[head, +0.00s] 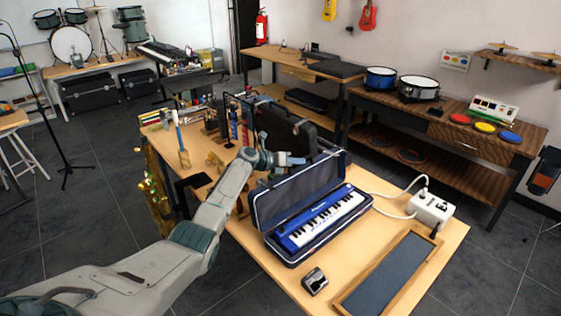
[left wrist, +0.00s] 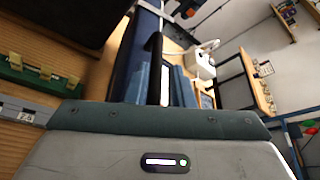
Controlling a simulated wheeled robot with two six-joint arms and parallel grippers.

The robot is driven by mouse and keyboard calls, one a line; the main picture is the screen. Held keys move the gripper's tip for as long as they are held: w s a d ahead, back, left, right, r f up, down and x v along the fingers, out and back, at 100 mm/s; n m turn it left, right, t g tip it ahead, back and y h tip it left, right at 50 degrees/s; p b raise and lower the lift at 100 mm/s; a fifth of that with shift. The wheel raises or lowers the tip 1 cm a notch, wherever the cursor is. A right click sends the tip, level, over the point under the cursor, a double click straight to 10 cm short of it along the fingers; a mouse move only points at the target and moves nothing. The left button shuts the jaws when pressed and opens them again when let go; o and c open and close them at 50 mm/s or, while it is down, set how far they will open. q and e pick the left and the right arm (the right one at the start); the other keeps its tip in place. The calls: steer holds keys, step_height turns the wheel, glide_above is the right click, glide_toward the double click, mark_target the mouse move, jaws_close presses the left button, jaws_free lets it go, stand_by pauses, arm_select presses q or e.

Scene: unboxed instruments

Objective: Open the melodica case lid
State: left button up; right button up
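The dark blue melodica case (head: 318,251) lies on the wooden table with its lid (head: 283,199) raised, standing roughly upright at the back. A blue melodica (head: 322,217) with white and black keys lies in the case's base. My left gripper (head: 291,160) is at the upper edge of the lid, behind it; whether it touches the lid is unclear. In the left wrist view, a dark finger (left wrist: 154,68) shows beside the blue lid (left wrist: 139,55). The finger gap is not clear. My right gripper is in neither view.
A white box with a cable (head: 433,208) stands right of the case.

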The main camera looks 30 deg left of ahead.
arm_select(q)
steer(key=b+v, duration=0.1)
steer(key=v, duration=0.7)
steer(key=shift+s+a+r, duration=0.1)
steer(key=shift+s+r, duration=0.05)
steer(key=shift+s, duration=0.1)
